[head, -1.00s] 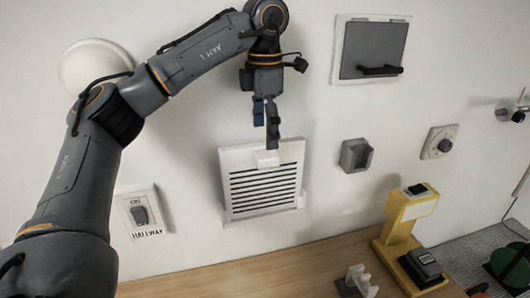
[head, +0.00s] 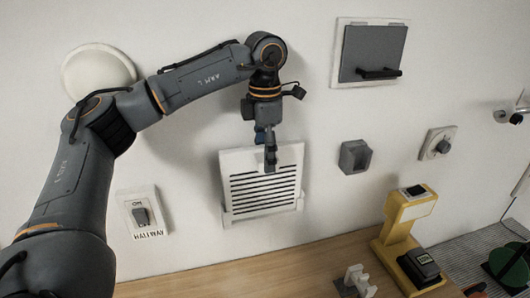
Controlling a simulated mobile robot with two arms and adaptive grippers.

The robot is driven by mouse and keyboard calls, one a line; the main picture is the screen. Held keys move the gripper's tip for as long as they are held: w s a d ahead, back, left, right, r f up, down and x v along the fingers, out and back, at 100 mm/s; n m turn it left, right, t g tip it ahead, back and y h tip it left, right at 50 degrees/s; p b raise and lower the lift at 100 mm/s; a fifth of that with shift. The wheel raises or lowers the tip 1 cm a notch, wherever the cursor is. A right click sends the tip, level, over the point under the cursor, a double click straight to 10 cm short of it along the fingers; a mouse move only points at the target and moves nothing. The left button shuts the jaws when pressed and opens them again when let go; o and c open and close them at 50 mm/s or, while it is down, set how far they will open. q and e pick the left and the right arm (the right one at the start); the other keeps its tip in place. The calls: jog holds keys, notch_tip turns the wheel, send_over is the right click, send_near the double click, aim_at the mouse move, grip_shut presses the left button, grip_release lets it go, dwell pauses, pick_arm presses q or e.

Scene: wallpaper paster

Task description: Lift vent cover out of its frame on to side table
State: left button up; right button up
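The white vent cover (head: 262,204) with dark horizontal slats is upright on the wall in the middle of the head view. White frame pieces (head: 228,216) show at its lower corners. My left gripper (head: 269,160) comes down from above, with its fingertips in front of the cover's top middle, where they hide the small white tab. I cannot tell whether the fingers are closed on the tab. The wooden side table (head: 225,274) runs below the cover. My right gripper is out of view.
A yellow stand (head: 391,236) with a black device and a small white holder (head: 356,280) are on the table's right part. A grey wall box (head: 355,156), a dial (head: 438,144) and a hallway switch (head: 142,212) flank the cover. The table's left-middle is clear.

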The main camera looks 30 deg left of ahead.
pick_arm(q)
jog(key=o, duration=0.5)
jog(key=c, duration=0.6)
jog(key=shift+r+p, duration=2.35)
jog(key=shift+r, duration=0.7)
jog(key=shift+c, duration=0.2)
notch_tip(320, 180, up, 4)
jog(key=p, duration=0.3)
